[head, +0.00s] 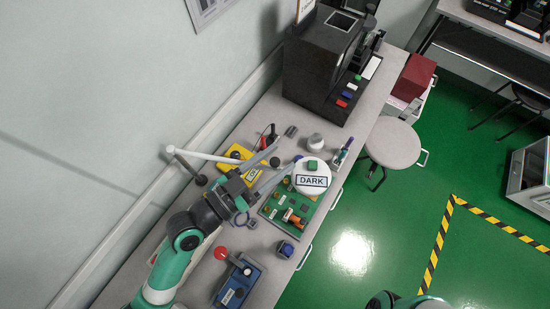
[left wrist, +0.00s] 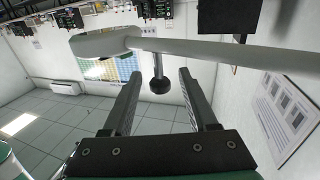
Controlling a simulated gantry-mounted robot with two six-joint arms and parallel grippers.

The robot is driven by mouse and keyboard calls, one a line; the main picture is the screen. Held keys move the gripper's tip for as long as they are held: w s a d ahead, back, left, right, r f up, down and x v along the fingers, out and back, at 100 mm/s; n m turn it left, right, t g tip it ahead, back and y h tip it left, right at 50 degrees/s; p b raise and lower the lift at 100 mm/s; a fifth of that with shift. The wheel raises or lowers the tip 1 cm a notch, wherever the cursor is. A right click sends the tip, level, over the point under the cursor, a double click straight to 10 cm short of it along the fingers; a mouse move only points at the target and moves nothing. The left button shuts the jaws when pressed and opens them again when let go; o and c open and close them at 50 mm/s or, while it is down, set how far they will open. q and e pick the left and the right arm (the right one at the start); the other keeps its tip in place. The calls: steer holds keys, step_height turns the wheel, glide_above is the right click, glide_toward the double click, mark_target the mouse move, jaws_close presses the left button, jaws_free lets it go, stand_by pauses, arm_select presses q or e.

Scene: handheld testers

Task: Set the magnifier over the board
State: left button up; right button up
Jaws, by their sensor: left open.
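My left gripper (head: 284,156) is open near the magnifier's arm, beside the head. In the left wrist view, the magnifier's arm (left wrist: 225,47) crosses above the open fingers (left wrist: 157,73), and a dark knob (left wrist: 160,86) on a stalk appears between them. Whether the fingers touch it I cannot tell. My right gripper is out of view.
A yellow tester (head: 236,154) lies behind my left gripper. A blue box with a red knob (head: 238,283) sits at the near end of the bench. A small dark blue block (head: 285,249) is near the front edge. A large black machine (head: 318,62) stands at the far end.

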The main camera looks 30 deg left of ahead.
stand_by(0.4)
arm_select(q)
steer(key=v, duration=1.1)
steer(key=shift+s+b, duration=0.35)
